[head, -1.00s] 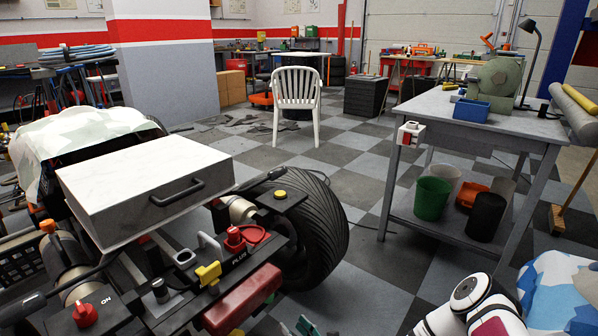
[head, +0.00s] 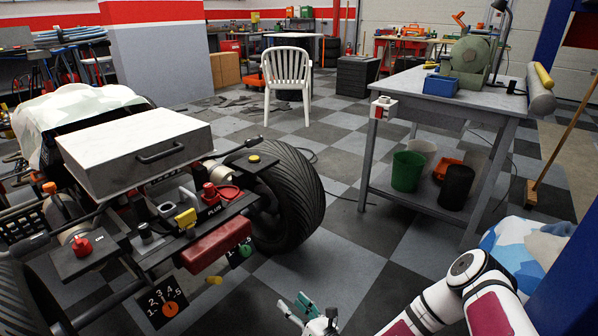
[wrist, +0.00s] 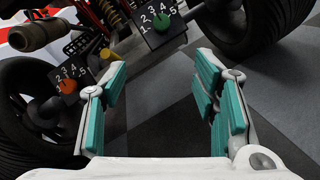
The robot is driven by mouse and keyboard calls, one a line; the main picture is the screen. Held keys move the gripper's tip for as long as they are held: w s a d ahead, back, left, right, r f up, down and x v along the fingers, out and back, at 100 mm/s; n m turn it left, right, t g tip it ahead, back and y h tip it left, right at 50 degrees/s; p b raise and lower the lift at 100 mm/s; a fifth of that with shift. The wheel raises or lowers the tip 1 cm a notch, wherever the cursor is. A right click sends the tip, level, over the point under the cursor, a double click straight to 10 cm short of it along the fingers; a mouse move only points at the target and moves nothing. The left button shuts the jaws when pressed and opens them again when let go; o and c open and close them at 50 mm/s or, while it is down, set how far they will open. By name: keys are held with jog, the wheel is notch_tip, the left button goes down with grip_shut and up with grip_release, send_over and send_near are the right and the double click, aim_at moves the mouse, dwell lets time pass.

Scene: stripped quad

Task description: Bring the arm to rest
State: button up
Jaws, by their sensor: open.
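My gripper (head: 306,309) shows at the bottom middle of the head view, with teal pads on its fingers. In the wrist view the two fingers (wrist: 160,112) stand wide apart with nothing between them, so it is open and empty. My white and maroon arm (head: 447,300) shows at the lower right of the head view, bent. The gripper is in front of the stripped quad (head: 215,240), apart from it as far as I can see. In the wrist view the quad's numbered dials, one orange (wrist: 68,86) and one green (wrist: 161,21), lie beyond the fingers.
The quad's big tyre (head: 290,198) is left of my arm. A grey workbench (head: 400,90) with a grinder (head: 474,60) and buckets below stands to the right. A blue-and-white cloth-like bundle (head: 515,245) is close beside my arm. Checkered floor (head: 345,235) lies open between quad and bench.

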notch_tip(320, 180, up, 18)
jog(key=s+a+r+n+g+y, duration=0.1)
jog(key=a+n+g+y, duration=0.1)
jog(key=n+g+y, duration=0.75)
jog(key=s+r+n+g+h, duration=0.5)
jog(key=s+r+n+g, duration=0.2)
jog(key=s+r+n, duration=0.55)
jog(key=s+d+r+n+g+h, duration=0.1)
jog(key=s+d+r+n+h, duration=0.3)
jog(key=s+r, duration=0.15)
jog(key=s+d+r+n+g+h, duration=0.1)
jog(key=s+d+r+n+h, duration=0.3)
jog(key=s, duration=0.3)
jog(key=s+d+r+n+t+h, duration=0.2)
jog(key=s+d+t+h, duration=0.15)
jog(key=s+d, duration=0.35)
jog(key=s+d+r+n+t+h, duration=0.1)
jog(key=s+d+n+t+h, duration=0.1)
jog(key=s+d+h, duration=0.35)
notch_tip(320, 180, up, 33)
jog(key=d+t+y+p, duration=0.1)
jog(key=d+t+p, duration=0.1)
jog(key=p, duration=2.9)
jog(key=shift+s+t, duration=0.3)
jog(key=shift+t, duration=0.5)
jog(key=shift+d+f+y, duration=0.1)
jog(key=shift+y, duration=0.15)
